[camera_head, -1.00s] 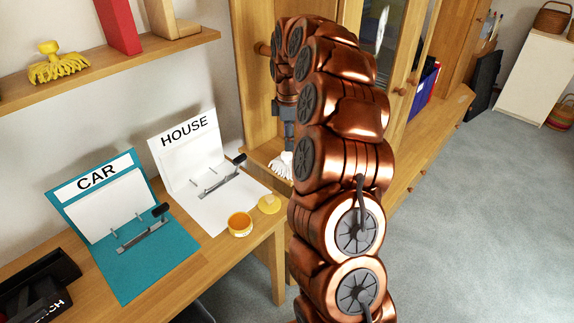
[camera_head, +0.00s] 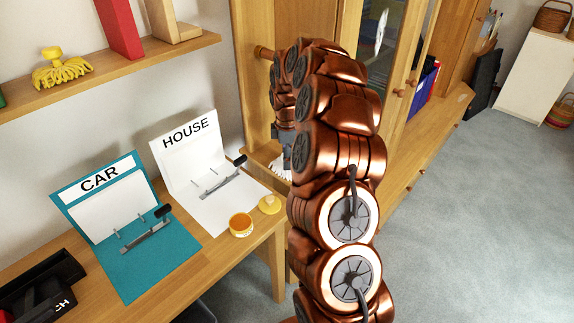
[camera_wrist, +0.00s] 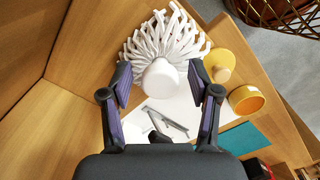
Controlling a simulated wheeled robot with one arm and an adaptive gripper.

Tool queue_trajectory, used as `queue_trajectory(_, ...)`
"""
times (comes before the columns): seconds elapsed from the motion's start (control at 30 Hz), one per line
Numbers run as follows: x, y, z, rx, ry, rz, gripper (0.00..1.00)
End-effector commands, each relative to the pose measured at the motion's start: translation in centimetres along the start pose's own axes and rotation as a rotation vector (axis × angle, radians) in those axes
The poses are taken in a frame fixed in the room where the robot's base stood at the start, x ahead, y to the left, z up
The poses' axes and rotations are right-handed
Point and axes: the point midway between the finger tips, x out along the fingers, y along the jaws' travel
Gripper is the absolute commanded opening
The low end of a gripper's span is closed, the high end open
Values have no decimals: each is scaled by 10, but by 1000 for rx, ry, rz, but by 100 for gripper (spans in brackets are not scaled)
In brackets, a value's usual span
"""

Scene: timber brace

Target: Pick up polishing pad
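A white pad with many stringy strands and a smooth round knob, apparently the polishing pad (camera_wrist: 160,42), is at the top centre of the wrist view. Its knob faces my camera. In the head view, a few white strands of the pad (camera_head: 283,171) show on the wooden cabinet ledge beside my arm. The rest of the pad and my fingertips are hidden behind my arm there. A similar yellow stringy pad (camera_head: 62,72) sits on the wall shelf.
An orange tin (camera_head: 240,225) and a yellow knobbed disc (camera_head: 270,204) stand on the desk. The HOUSE board (camera_head: 190,155) and the teal CAR board (camera_head: 150,265) are beside them. Wooden cabinet panels (camera_wrist: 70,60) surround the pad closely on the left in the wrist view.

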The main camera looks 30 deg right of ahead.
Motion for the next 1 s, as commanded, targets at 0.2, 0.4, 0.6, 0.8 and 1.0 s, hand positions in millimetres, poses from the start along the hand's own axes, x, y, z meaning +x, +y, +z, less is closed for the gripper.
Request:
queue_trajectory(0.2,0,0,0,0,0,0,35)
queue_trajectory(0.4,0,0,0,0,0,0,14)
queue_trajectory(0.6,0,0,0,-1,0,0,0)
queue_trajectory(0.8,-1,0,0,-1,0,0,0)
queue_trajectory(1.0,-11,0,-1,-1,0,2,0)
